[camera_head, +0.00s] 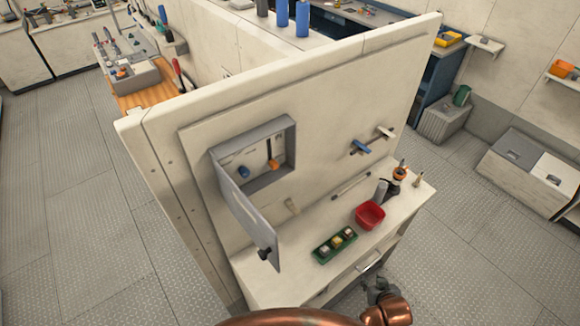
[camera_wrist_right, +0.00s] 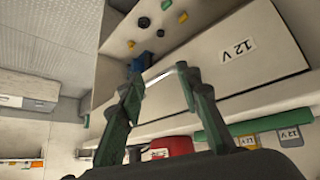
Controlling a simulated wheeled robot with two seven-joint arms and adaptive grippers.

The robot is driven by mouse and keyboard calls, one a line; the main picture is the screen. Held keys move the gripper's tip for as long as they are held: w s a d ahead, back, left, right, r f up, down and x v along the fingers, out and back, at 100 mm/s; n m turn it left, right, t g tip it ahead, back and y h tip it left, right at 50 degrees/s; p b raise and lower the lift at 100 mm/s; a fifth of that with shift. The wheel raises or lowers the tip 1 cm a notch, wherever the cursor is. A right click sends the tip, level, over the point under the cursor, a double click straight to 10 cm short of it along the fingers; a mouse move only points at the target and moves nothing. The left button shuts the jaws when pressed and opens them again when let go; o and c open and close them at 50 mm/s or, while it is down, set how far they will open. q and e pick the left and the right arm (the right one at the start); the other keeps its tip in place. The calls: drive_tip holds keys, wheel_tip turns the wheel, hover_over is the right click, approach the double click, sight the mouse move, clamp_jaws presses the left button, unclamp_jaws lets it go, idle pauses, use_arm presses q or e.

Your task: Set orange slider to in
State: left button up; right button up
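The orange slider (camera_head: 273,165) is inside an open grey box (camera_head: 268,183) set in the white wall panel. It stands upright on the box's back wall, right of a blue knob (camera_head: 244,171). The box's grey door (camera_head: 245,212) hangs open toward the lower left. My right gripper (camera_head: 378,288) is low at the front of the bench, well below and right of the slider. In the right wrist view its two fingers (camera_wrist_right: 160,78) are apart, and I see nothing clearly held. My left gripper is out of view.
Blue-handled fittings (camera_head: 360,147) stick out from the panel at right. The wrist view shows an upside-down "12V" label (camera_wrist_right: 238,50). Open floor lies left.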

sight(276, 167)
drive_tip(key=w+a+r+t+y, duration=0.1)
drive_tip(key=w+a+r+t, duration=0.45)
drive_tip(key=r, duration=0.55)
drive_tip(key=w+a+r+t+y, duration=0.2)
drive_tip(key=w+a+r, duration=0.5)
drive_tip(key=r, duration=0.5)
drive_tip(key=a+r+n+t+y, duration=0.3)
drive_tip(key=a+r+n+y, duration=0.55)
drive_tip(key=a+r, duration=0.8)
drive_tip(key=shift+m+t+y, duration=0.25)
drive_tip(key=shift+m+y, duration=0.7)
drive_tip(key=p+x, duration=0.1)
drive_tip(key=x, duration=0.1)
drive_tip(key=p+x, duration=0.1)
drive_tip(key=x, duration=0.2)
drive_tip(key=shift+w+d+r, duration=0.1)
drive_tip(key=shift+w+r, duration=0.1)
drive_tip(key=shift+r, duration=0.25)
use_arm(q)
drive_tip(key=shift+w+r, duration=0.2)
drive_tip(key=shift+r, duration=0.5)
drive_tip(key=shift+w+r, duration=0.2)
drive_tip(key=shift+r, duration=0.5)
use_arm(e)
drive_tip(key=shift+x, duration=0.75)
drive_tip(key=shift+f, duration=0.1)
clamp_jaws()
